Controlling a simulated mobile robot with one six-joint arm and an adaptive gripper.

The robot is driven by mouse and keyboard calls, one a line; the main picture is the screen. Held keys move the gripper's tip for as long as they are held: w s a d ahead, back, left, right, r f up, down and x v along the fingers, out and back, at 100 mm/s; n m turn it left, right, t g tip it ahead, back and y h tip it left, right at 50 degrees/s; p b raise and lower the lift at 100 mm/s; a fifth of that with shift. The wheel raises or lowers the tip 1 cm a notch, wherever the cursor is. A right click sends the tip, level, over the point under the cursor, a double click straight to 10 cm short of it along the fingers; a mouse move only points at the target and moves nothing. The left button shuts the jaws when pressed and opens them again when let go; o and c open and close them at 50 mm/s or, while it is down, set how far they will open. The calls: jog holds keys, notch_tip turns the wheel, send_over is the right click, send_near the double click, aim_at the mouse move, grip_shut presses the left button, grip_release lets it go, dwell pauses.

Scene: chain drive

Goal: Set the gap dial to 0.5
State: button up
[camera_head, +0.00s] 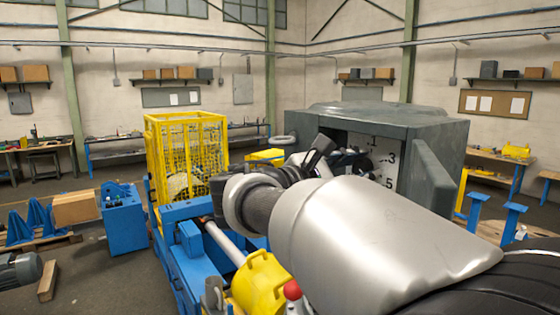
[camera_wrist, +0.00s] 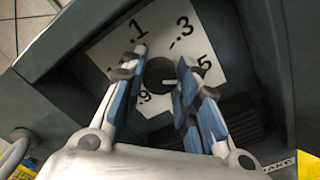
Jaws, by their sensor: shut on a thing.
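The gap dial shows in the wrist view as a white plate (camera_wrist: 112,55) with black numerals .1, .3, .5 and a 9. A dark round knob (camera_wrist: 159,72) stands at its centre. A short white mark on the knob points right, roughly below the .5; its exact reading is unclear. My gripper (camera_wrist: 162,62) is shut on the knob, one finger on each side. The right finger hides part of the scale between .5 and 9. In the head view my gripper (camera_head: 335,157) reaches into the grey cabinet (camera_head: 300,128), beside the dial plate (camera_head: 388,172).
The cabinet's open door (camera_head: 432,180) stands to the right of the dial. A yellow mesh cage (camera_head: 187,150) and blue machine frame (camera_head: 182,262) are left of my arm. A yellow part with a red knob (camera_head: 292,290) lies below the arm.

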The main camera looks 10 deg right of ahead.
dwell(0.4)
jog(key=o, duration=1.1)
jog(key=shift+c, duration=0.2)
jog(key=v, duration=1.2)
